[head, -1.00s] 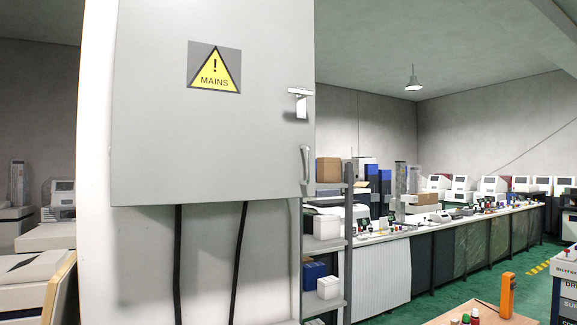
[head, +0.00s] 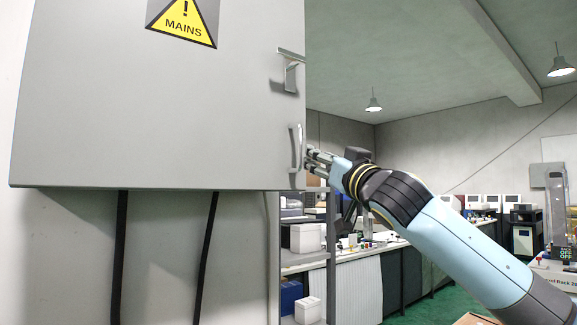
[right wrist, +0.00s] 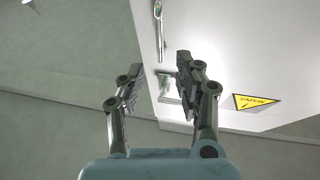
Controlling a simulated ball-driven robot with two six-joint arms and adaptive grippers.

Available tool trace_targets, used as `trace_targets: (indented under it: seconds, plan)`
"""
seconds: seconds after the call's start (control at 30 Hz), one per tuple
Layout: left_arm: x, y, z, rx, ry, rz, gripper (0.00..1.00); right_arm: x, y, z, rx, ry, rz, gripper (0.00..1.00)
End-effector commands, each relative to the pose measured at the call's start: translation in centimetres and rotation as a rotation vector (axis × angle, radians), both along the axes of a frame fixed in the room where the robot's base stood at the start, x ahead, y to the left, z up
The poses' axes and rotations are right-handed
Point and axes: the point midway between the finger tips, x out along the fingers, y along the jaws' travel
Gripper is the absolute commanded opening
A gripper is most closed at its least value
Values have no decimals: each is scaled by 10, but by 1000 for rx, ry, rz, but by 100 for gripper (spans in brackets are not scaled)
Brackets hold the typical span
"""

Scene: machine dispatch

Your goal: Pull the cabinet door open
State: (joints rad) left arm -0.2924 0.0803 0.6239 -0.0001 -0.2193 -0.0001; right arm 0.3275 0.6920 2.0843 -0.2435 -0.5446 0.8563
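The grey cabinet door (head: 150,110) fills the left of the head view and looks closed. Its vertical bar handle (head: 296,148) sits at the lower right edge, with a lever latch (head: 290,72) above it. My right gripper (head: 314,163) is just right of the bar handle, not visibly holding it. In the right wrist view, the fingers (right wrist: 155,82) are open with nothing gripped. There the door appears upside down, with the bar handle (right wrist: 158,20) beyond the fingertips and the latch (right wrist: 168,88) seen between the fingers. My left gripper is not in view.
A yellow MAINS sign (head: 184,22) is on the door. Two black cables (head: 120,255) hang below the cabinet. A shelf rack with boxes (head: 305,238) stands behind and below my right gripper, and a long workbench (head: 400,262) runs behind my right arm.

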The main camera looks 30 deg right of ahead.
Motion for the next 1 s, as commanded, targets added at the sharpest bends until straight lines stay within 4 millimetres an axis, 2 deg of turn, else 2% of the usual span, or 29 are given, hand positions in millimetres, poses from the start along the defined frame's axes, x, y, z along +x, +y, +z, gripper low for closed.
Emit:
trace_targets:
  seconds: [0.13, 0.27, 0.4, 0.6, 0.73, 1.0]
  plan:
    - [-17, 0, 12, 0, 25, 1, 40, 15, -2, 13, 6, -7, 0, 34]
    - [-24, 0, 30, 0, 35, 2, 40, 38, -5, 25, 8, -6, 0, 34]
    - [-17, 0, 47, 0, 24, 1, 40, 64, -8, 35, 7, -6, 0, 34]
    - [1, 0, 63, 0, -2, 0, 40, 90, -11, 43, 4, -4, 0, 34]
    - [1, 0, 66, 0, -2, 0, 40, 97, -11, 44, 3, -4, 2, 34]
    - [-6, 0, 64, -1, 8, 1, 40, 98, -11, 42, 1, -4, 1, 34]
